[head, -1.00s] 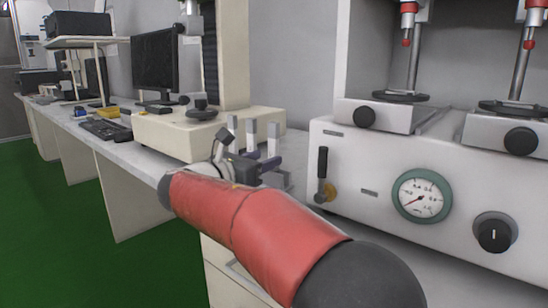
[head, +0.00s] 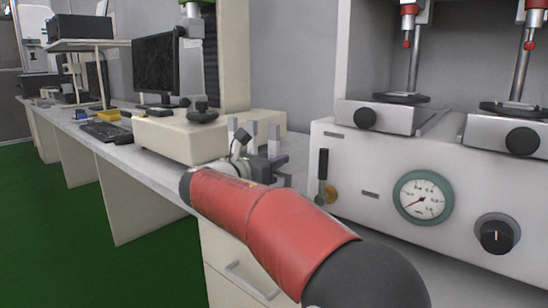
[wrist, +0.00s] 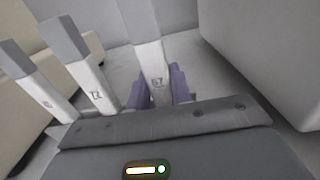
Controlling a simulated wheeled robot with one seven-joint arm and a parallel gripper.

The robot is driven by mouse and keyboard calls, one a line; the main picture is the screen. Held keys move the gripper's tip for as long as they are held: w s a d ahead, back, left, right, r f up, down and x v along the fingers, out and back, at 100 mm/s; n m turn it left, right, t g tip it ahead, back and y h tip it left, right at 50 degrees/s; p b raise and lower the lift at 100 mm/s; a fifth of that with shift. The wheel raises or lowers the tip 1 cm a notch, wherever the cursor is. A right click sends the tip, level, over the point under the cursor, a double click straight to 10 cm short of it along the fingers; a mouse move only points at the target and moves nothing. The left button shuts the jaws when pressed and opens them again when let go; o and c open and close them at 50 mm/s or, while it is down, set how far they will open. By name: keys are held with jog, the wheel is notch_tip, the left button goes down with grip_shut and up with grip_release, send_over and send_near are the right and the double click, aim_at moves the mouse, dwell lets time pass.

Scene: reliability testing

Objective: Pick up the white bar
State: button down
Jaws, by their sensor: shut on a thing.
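Three upright bars with white marked lower parts and grey upper parts stand in a row in the wrist view: a left bar (wrist: 40,88), a middle bar (wrist: 92,75) and a right white bar (wrist: 153,58). My gripper (wrist: 161,84) has its purple fingers on either side of the right bar, shut on it low down near its mark. The bar's foot is hidden behind the gripper body. In the head view the bars (head: 274,136) rise just behind my gripper (head: 272,162), whose fingers are mostly hidden there.
A cream machine base (head: 180,135) stands left of the bars. A large white unit with a gauge (head: 423,197) and knobs stands close on the right. The bench (head: 140,155) runs to the back left, with a keyboard (head: 106,131) and a monitor (head: 157,62).

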jog(key=shift+r, duration=0.1)
notch_tip(320, 180, up, 20)
jog(key=p, duration=0.6)
jog(key=shift+p, duration=0.4)
